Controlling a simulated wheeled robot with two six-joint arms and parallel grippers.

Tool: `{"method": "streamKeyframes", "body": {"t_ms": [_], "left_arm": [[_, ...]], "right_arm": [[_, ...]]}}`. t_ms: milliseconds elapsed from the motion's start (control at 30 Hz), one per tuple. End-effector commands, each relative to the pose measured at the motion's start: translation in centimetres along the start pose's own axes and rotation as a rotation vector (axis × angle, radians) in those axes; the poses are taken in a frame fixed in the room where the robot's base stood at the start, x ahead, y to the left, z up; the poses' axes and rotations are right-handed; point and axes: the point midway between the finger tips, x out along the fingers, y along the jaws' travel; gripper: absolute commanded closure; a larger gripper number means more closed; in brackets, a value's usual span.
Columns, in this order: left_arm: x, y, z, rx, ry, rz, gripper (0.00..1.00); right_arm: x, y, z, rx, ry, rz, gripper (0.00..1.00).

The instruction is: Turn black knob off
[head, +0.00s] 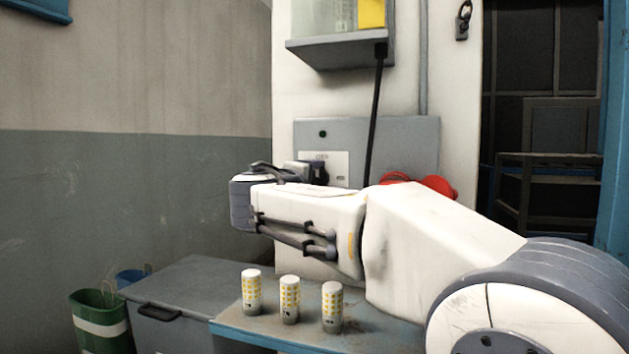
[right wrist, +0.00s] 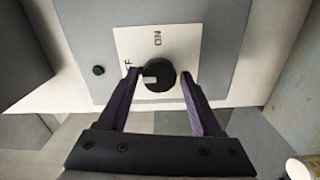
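The black knob (right wrist: 160,72) sits on a white label plate (right wrist: 190,38) on a grey panel. In the right wrist view its white mark is on its left side, toward lettering partly hidden by a finger; "ON" stands above the knob. My right gripper (right wrist: 159,76) has its two fingers on either side of the knob, with a narrow gap showing on each side. In the head view the knob (head: 320,173) shows only partly, and my right arm covers the lower part of the panel (head: 408,142). My left gripper is not in view.
Three white and yellow cylinders (head: 290,300) stand on a blue-edged bench (head: 255,333) below my arm. Red round parts (head: 437,186) show behind the arm. A black cable (head: 375,120) hangs down in front of the panel. A grey lidded box and bins (head: 100,318) stand at left.

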Motion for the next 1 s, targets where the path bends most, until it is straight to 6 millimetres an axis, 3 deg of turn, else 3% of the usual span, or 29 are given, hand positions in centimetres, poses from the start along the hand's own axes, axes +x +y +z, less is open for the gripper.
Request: {"method": "streamKeyframes", "body": {"t_ms": [433, 800, 1000], "left_arm": [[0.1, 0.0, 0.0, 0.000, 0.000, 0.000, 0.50], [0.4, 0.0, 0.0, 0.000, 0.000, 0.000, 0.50], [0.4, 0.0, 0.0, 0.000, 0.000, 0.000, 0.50]], "right_arm": [[-0.8, 0.1, -0.1, 0.003, 0.002, 0.001, 0.18], [-7.7, 0.0, -0.1, 0.003, 0.005, 0.000, 0.18], [-10.0, 0.0, -0.1, 0.002, 0.003, 0.000, 0.18]]}}
